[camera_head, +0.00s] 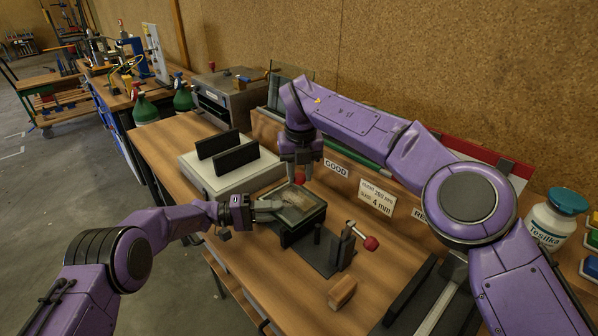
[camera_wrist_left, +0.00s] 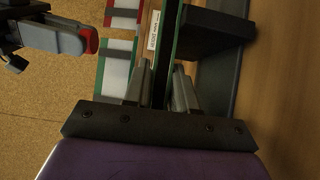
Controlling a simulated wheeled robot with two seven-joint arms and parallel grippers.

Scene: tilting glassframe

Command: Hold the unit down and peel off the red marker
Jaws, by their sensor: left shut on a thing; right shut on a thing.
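The unit (camera_head: 299,206), a dark-framed glass pane, lies on a black fixture on the bench. In the left wrist view its edge (camera_wrist_left: 168,42) shows as green and black layers. My left gripper (camera_head: 268,207) is shut on the unit's left edge; its fingers (camera_wrist_left: 162,88) lie on both sides of that edge. My right gripper (camera_head: 300,167) points down above the unit's far side, shut on the red marker (camera_head: 300,178). The marker (camera_wrist_left: 92,41) is at the fingertips in the left wrist view, with a visible gap to the unit. Most of the marker is hidden by the fingers.
A red-knobbed lever (camera_head: 370,243) stands right of the fixture. A wooden block (camera_head: 342,292) lies in front of it. A pale box with black uprights (camera_head: 228,172) stands at the left. A signed rack board (camera_head: 377,197) runs behind. A white tub (camera_head: 552,220) is far right.

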